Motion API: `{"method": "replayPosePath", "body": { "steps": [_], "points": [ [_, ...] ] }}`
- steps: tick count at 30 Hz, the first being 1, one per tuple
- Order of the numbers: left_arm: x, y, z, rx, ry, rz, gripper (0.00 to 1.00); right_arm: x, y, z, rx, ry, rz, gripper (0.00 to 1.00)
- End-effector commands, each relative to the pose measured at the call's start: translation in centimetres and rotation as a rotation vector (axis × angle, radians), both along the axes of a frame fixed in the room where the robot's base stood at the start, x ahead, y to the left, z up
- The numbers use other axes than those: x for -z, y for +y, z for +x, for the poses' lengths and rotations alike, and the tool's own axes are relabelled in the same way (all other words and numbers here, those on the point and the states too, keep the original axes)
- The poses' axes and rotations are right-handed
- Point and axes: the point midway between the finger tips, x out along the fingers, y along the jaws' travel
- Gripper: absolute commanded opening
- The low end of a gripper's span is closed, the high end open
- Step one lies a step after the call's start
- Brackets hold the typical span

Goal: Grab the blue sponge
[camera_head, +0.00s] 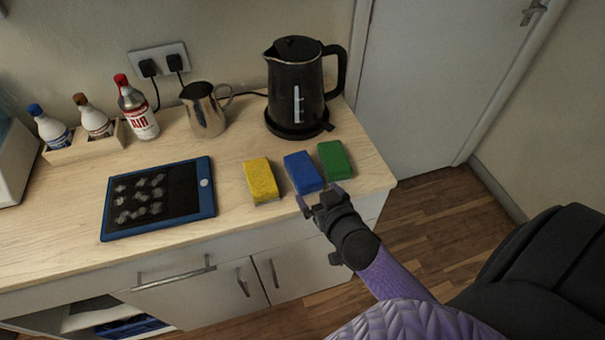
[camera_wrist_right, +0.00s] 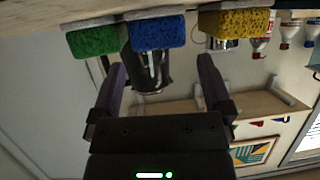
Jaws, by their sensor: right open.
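The blue sponge (camera_head: 303,172) lies on the wooden counter near its front edge, between a yellow sponge (camera_head: 261,180) and a green sponge (camera_head: 335,160). My right gripper (camera_head: 320,196) is open and empty, just in front of the blue sponge at the counter edge. In the right wrist view, which looks upside down, the blue sponge (camera_wrist_right: 157,33) shows beyond and between the two open fingers (camera_wrist_right: 162,66), with the green sponge (camera_wrist_right: 94,40) to its left and the yellow sponge (camera_wrist_right: 236,23) to its right. My left gripper is not in view.
A black kettle (camera_head: 297,85) and a steel jug (camera_head: 205,110) stand behind the sponges. A blue-framed tablet (camera_head: 160,197) lies to the left. Several bottles stand at the back left, some in a wooden holder (camera_head: 88,145). Cabinet handles stick out below the counter.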

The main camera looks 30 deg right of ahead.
Motion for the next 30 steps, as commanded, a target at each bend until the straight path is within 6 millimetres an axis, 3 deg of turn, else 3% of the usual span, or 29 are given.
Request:
{"method": "replayPosePath", "body": {
  "steps": [12,20,23,30],
  "points": [
    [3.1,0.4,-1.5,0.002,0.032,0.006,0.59,3.3,-1.2,6.9,-0.001,0.003,-0.002,1.00],
    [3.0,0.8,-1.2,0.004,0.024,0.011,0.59,3.3,-1.3,7.5,-0.001,0.004,0.000,1.00],
    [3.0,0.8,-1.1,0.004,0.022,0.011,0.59,3.3,-1.3,7.5,-0.001,0.004,0.000,0.83],
    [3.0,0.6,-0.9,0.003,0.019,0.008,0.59,3.3,-1.3,7.5,-0.001,0.005,0.000,0.32]
  ]
}}
